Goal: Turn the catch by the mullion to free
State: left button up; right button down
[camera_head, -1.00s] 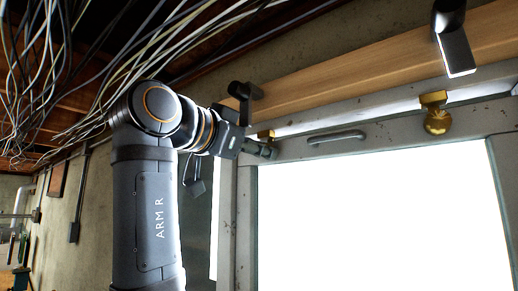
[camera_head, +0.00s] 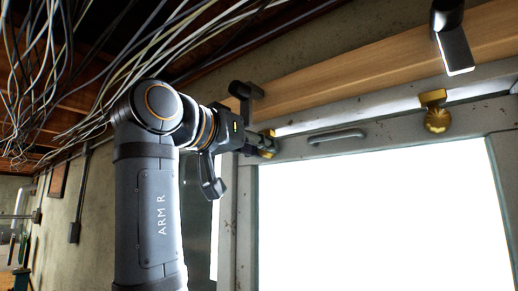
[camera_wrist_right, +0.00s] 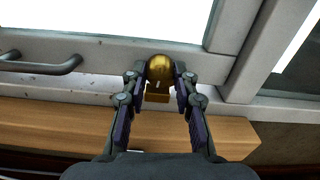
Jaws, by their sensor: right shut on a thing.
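The brass catch by the mullion shows in the wrist view (camera_wrist_right: 160,70) as a rounded knob on a small brass base at the window frame's edge. In the head view only small brass parts of this catch (camera_head: 267,153) show around my fingers. My right gripper (camera_wrist_right: 161,76) has one finger on each side of the knob and is shut on it. In the head view the right gripper (camera_head: 262,143) reaches the frame's upper left corner. A second brass catch (camera_head: 437,118) is farther right on the same frame, with its knob hanging down. My left gripper is not in view.
A grey bar handle (camera_head: 336,136) is on the frame between the two catches. A wooden beam (camera_head: 370,58) runs just above, with dark brackets (camera_head: 453,38) on it. Loose cables (camera_head: 110,70) hang at the upper left, close to my right arm.

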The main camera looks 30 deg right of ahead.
jog(key=shift+n, duration=0.5)
jog(key=c, duration=1)
grip_release()
jog(key=shift+d, duration=0.1)
jog(key=shift+c, duration=0.2)
